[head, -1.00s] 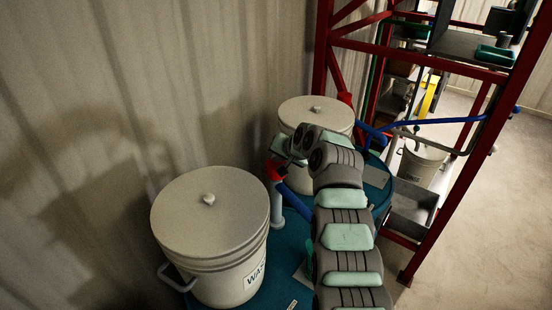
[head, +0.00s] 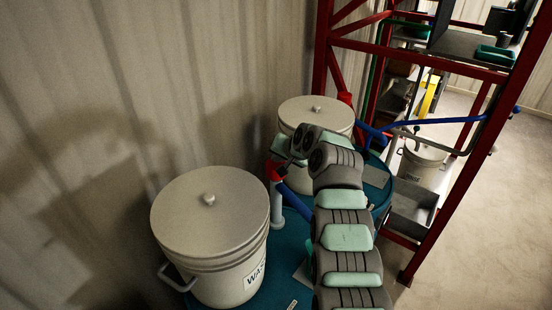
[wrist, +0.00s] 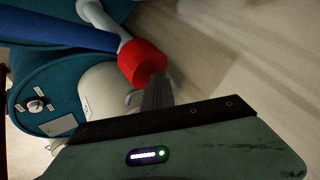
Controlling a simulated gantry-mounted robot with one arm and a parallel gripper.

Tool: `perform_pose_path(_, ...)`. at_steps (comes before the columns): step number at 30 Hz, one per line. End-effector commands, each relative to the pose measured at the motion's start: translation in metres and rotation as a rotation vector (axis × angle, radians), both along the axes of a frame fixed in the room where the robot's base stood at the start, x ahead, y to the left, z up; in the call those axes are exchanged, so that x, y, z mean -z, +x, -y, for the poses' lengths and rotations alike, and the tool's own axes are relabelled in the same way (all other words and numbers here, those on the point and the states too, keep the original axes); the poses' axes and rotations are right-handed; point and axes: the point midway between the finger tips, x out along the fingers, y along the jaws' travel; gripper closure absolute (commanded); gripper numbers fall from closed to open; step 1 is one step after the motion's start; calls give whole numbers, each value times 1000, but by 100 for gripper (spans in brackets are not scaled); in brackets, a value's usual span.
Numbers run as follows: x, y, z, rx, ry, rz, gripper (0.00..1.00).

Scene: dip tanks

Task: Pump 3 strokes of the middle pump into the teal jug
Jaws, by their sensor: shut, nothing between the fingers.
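A pump with a red cap (head: 274,171), a pale upright tube (head: 276,207) and a blue arm (head: 297,204) stands between two white lidded buckets. My arm reaches over it from the front and hides part of it. In the wrist view my gripper (wrist: 157,93) is shut and empty, its dark fingers close against the red cap (wrist: 142,63). I cannot tell whether they touch. Another pump's red top (head: 345,99) and blue arm (head: 371,132) show behind the far bucket. I cannot make out the teal jug for certain; my arm covers much of the area.
The near white bucket (head: 211,224) and the far white bucket (head: 316,117) stand on teal drums. A corrugated wall (head: 90,120) is close on the left. A red rack frame (head: 420,60) stands at the right, with open floor (head: 500,200) beyond.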

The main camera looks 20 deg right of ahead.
Motion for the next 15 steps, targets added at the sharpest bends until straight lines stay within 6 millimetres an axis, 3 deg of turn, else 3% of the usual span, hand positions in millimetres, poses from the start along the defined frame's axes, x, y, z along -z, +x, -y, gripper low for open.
perform_pose_path(5, 11, -1, -2, -3, 2, -5, 100)
perform_pose_path(15, 11, -1, -2, -2, 2, -5, 100)
